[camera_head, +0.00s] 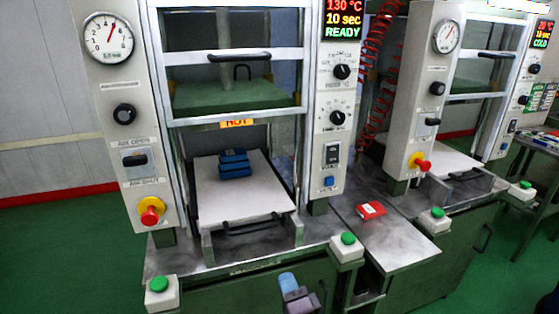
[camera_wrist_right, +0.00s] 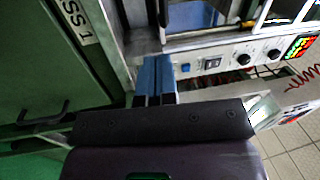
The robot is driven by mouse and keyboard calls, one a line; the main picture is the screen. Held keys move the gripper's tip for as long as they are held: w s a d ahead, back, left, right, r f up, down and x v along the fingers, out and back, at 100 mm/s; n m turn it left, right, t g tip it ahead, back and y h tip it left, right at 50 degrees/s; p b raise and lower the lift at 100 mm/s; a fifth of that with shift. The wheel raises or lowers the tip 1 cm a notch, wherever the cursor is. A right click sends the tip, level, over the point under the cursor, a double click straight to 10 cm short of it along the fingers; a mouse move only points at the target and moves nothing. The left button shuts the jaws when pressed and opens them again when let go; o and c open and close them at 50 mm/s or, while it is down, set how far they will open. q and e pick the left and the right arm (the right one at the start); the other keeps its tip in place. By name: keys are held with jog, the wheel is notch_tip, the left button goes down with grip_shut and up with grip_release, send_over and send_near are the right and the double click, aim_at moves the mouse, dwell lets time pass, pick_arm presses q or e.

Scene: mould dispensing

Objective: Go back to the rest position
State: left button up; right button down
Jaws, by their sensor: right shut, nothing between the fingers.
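My right gripper (camera_head: 288,280) shows at the bottom of the head view, in front of the left press's lower cabinet. In the right wrist view its two blue fingers (camera_wrist_right: 156,60) are together with nothing between them. They point toward the press front and its switch panel. I cannot tell the exact gap to the cabinet. My left gripper is not in view.
The left press has a white plate (camera_head: 240,203) carrying blue blocks (camera_head: 235,164). Green buttons (camera_head: 160,284) (camera_head: 347,239) stand on its front corners. A red box (camera_head: 371,210) lies on the metal table (camera_head: 410,248) between presses. Green floor (camera_head: 60,250) at left is clear.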

jog(key=s+d+f+n+g+h, duration=0.2)
jog(key=s+d+f+n, duration=0.2)
jog(key=s+d, duration=0.4)
jog(key=s+d+f+n+g+h, duration=0.2)
jog(key=s+d+f+n+g, duration=0.1)
jog(key=s+d, duration=0.6)
jog(key=s+d+f+n+g+h, duration=0.2)
jog(key=s+d+f+n, duration=0.4)
jog(key=s, duration=0.4)
jog(key=shift+d+n+g+h, duration=0.3)
jog(key=shift+d+n+g, duration=0.3)
jog(key=shift+d, duration=0.6)
